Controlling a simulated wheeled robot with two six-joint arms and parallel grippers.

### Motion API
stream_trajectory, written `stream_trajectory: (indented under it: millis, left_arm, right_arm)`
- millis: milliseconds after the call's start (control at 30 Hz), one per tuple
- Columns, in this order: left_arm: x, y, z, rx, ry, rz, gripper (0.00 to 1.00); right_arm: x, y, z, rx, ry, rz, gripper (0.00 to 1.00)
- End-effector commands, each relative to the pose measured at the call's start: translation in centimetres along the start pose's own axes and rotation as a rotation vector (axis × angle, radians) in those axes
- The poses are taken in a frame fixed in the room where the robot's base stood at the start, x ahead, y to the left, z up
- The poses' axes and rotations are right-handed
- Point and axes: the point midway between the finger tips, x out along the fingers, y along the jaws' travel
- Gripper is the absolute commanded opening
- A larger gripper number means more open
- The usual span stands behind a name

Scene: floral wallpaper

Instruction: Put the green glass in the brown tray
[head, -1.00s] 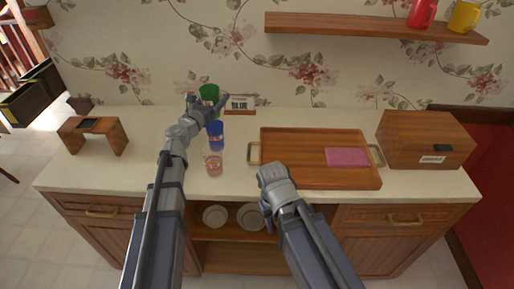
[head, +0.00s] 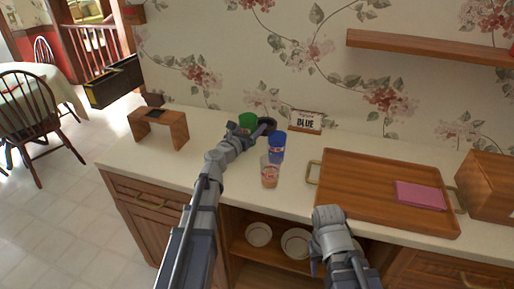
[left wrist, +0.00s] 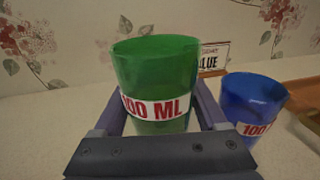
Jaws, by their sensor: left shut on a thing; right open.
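The green glass (head: 247,121) stands upright near the wall at the back of the counter. It fills the middle of the left wrist view (left wrist: 155,85), with a "100 ML" label facing me. My left gripper (head: 252,128) is shut on it, a finger on each side; in the left wrist view the fingers (left wrist: 160,118) flank its lower part. I cannot tell whether the glass touches the counter. The brown tray (head: 360,193) lies on the counter to the right, with metal handles and a pink cloth (head: 419,195) on its right side. My right gripper (head: 328,215) is open and empty at the tray's near left corner.
A blue glass (head: 277,147) stands close to the right of the green one, also in the left wrist view (left wrist: 252,100).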

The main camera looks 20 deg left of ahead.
Motion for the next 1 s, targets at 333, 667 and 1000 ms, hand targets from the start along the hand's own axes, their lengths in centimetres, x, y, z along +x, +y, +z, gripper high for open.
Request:
stream_trajectory:
  millis: [333, 667, 1000]
  left_arm:
    - [0.0, 0.0, -1.8, 0.000, 0.000, 0.000, 0.00]
    - [0.0, 0.1, -5.1, 0.000, 0.000, 0.000, 0.00]
    - [0.0, 0.2, -5.1, 0.000, 0.000, 0.000, 0.00]
  right_arm:
    - [1.7, -0.2, -0.1, 0.000, 0.000, 0.000, 0.43]
    - [5.1, -0.5, -0.3, 0.000, 0.000, 0.000, 0.43]
    - [5.1, -0.5, -0.3, 0.000, 0.000, 0.000, 0.43]
